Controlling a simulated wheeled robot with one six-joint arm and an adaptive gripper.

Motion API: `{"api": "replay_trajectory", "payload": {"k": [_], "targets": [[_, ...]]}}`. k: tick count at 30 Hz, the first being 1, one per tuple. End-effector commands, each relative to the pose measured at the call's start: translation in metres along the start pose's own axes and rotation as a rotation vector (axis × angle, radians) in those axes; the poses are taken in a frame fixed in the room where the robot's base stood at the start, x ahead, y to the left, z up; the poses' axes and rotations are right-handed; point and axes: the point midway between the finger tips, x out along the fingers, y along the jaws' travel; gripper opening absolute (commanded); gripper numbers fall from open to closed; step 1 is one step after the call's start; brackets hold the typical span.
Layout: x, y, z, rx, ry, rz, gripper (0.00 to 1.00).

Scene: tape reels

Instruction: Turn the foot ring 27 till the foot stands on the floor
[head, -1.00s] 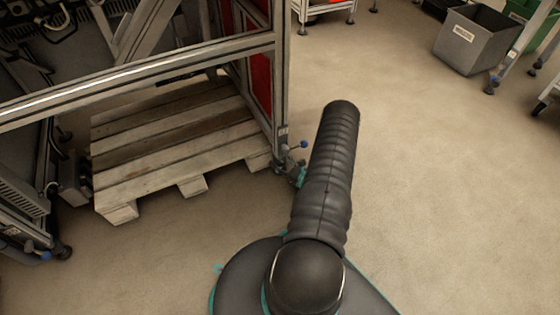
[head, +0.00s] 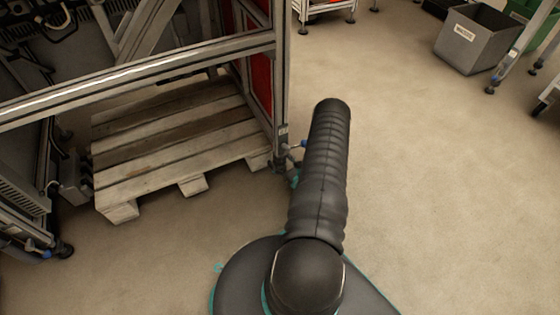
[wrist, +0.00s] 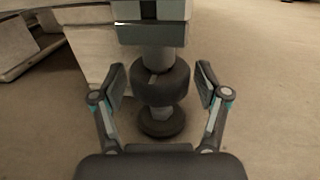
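The foot ring 27 (wrist: 158,86) is a dark, thick collar with a small light mark on its front, on a pale stem below a grey post (wrist: 152,32). Under it is the dark round foot (wrist: 162,123), close over the floor; I cannot tell whether it touches. My gripper (wrist: 161,78) is open, with one finger left and one right of the ring and a narrow gap on each side. In the head view my arm hides most of the gripper, and the foot and ring do not show clearly at the post's lower end (head: 281,140).
A wooden pallet (head: 180,150) lies left of the post, inside the metal frame (head: 140,78). A red panel (head: 258,75) is behind the post. The floor (head: 430,190) to the right is clear up to a grey bin (head: 472,42).

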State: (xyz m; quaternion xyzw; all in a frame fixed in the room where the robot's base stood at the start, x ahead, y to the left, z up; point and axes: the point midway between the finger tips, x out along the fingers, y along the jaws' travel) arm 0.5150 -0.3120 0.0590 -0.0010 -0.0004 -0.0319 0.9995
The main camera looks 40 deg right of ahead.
Motion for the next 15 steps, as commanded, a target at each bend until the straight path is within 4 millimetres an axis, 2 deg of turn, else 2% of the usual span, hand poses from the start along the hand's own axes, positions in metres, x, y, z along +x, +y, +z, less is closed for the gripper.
{"api": "replay_trajectory", "payload": {"k": [10, 15], "targets": [[-0.003, 0.000, 0.000, 0.002, 0.001, -0.001, 0.80], [-0.020, -0.001, -0.001, 0.003, 0.003, -0.003, 0.80]]}}
